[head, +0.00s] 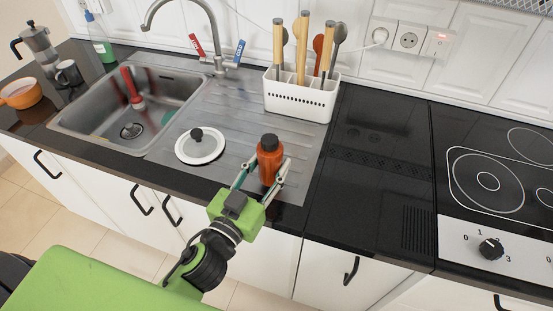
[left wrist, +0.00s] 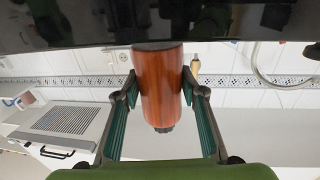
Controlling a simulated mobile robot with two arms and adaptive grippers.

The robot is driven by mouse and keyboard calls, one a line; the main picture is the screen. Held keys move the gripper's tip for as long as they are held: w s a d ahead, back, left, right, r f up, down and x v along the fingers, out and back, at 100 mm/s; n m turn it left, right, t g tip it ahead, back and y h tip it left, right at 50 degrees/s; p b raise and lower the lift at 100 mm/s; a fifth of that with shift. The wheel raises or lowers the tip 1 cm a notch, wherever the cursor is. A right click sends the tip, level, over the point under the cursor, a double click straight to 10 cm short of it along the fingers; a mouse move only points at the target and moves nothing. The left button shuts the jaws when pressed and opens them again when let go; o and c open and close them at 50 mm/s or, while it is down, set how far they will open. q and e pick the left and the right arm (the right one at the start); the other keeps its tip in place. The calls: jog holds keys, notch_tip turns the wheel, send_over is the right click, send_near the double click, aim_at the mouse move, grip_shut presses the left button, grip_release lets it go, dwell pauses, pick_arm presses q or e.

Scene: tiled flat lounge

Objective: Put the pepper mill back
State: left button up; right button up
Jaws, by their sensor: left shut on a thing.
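The pepper mill (head: 268,164) is a reddish-brown wooden cylinder with a black top. It is upright over the front right part of the steel drainboard (head: 305,140). My left gripper (head: 263,171) is shut on it, with one finger on each side. In the left wrist view, which looks upside down, the mill (left wrist: 161,88) sits between the two green-padded fingers (left wrist: 158,92). Whether its base touches the surface below cannot be told. My right gripper is not in view.
A white utensil holder (head: 300,98) stands behind the mill. A white lid (head: 200,146) lies to its left, beside the sink (head: 95,110). Dark counter (head: 365,180) to the right is clear up to the hob (head: 500,175). A moka pot (head: 38,42), cup (head: 68,73) and orange pan (head: 20,94) stand far left.

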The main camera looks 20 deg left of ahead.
pick_arm(q)
jog(key=w, duration=0.1)
jog(key=w+f, duration=0.2)
jog(key=shift+w+d, duration=0.25)
jog(key=shift+w, duration=0.05)
jog(key=shift+s, duration=0.1)
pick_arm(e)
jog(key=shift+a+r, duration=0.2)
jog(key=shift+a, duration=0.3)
pick_arm(q)
jog(key=o, duration=1.4)
jog(key=shift+f, duration=0.15)
jog(key=shift+o, duration=0.2)
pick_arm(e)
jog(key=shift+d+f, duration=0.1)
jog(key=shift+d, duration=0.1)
